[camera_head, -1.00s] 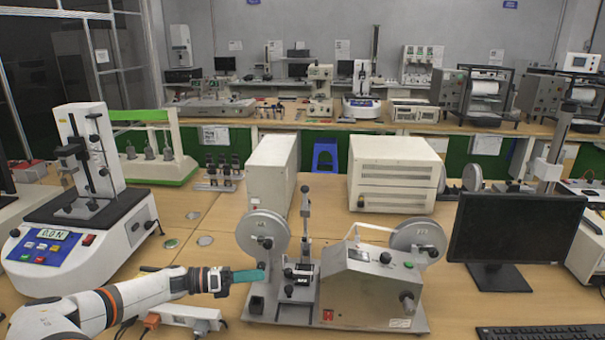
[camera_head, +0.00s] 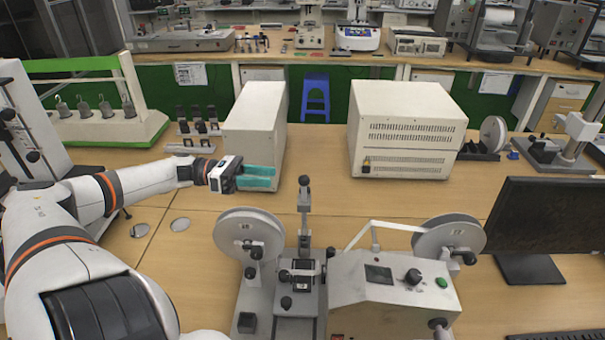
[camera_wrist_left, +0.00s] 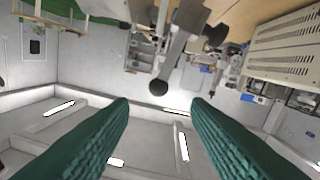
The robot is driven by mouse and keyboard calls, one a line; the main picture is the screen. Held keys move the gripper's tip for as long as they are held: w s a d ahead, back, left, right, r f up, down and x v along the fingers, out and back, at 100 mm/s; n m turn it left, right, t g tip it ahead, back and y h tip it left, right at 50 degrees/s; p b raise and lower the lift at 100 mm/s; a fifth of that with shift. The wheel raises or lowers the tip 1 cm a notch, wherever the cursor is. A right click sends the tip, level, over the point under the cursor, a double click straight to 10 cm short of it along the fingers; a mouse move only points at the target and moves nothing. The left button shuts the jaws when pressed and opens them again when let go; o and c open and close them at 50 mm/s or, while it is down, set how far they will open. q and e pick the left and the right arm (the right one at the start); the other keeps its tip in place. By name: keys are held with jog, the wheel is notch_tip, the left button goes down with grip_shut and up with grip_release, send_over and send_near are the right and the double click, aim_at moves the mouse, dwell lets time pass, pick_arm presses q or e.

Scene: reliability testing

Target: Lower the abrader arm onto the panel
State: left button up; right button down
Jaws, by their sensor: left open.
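The abrader (camera_head: 390,290) stands at the front centre of the table, with a reel on each side. Its abrader arm (camera_head: 304,218) stands upright in the middle, a dark knob at its top. Below the arm is a dark clamp-like part (camera_head: 302,270); I cannot tell for sure which part is the panel. My left gripper (camera_head: 272,178) is open, with teal fingers, to the left of the arm's top and apart from it. In the left wrist view, the gap between its fingers (camera_wrist_left: 159,110) is empty, and a grey lever with a black knob (camera_wrist_left: 158,87) shows beyond it. My right gripper is not in view.
Two cream boxes, one narrow (camera_head: 256,125) and one wide (camera_head: 405,130), stand behind the abrader. A monitor (camera_head: 540,225) is at the right. Bare tabletop lies between the boxes and the abrader.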

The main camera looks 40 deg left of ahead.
aim_at(304, 180)
pick_arm(q)
jog(key=x, duration=0.8)
jog(key=shift+w+d+r, duration=0.15)
jog(key=shift+d, duration=0.1)
jog(key=shift+w+d, duration=0.35)
jog(key=shift+d, duration=0.25)
grip_shut()
